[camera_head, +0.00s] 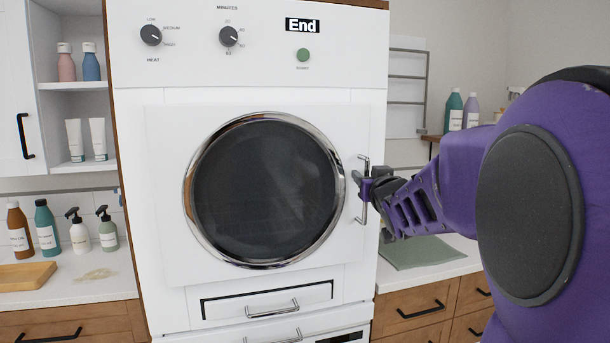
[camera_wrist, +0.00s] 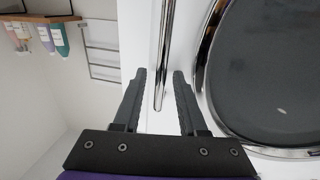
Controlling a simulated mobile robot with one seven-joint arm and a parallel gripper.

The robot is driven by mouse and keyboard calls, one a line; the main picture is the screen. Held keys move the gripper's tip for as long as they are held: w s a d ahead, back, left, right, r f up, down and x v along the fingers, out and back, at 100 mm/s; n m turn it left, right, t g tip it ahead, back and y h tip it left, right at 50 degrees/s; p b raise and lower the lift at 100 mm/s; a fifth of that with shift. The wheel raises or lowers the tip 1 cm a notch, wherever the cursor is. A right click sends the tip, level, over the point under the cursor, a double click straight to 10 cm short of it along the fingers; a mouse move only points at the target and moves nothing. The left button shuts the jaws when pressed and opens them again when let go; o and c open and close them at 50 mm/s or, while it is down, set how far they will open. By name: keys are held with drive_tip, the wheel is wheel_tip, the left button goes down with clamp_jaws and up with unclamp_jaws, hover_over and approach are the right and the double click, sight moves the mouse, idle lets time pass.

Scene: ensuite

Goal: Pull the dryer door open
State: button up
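The white dryer door (camera_head: 165,200) has a round dark window with a chrome ring and sits flush in the dryer front, shut. Its slim vertical metal handle (camera_head: 364,213) is on the door's right side. My gripper (camera_head: 361,186) reaches in from the right at the handle's mid-height and hides part of it. In the wrist view, my gripper (camera_wrist: 160,78) has its two dark fingers apart, with the lower end of the handle (camera_wrist: 166,55) showing in the gap between them. A gap shows between the handle and each finger. The window also shows at right in the wrist view.
The dryer panel (camera_head: 260,40) above has two knobs, a green button and an "End" display. A drawer handle (camera_head: 272,309) sits below the door. A counter with a grey-green mat (camera_head: 420,252) is at right. Bottles (camera_head: 45,228) and a wooden board stand on the left counter.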

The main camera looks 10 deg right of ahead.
clamp_jaws()
drive_tip(key=shift+r, duration=0.1)
idle(1.1)
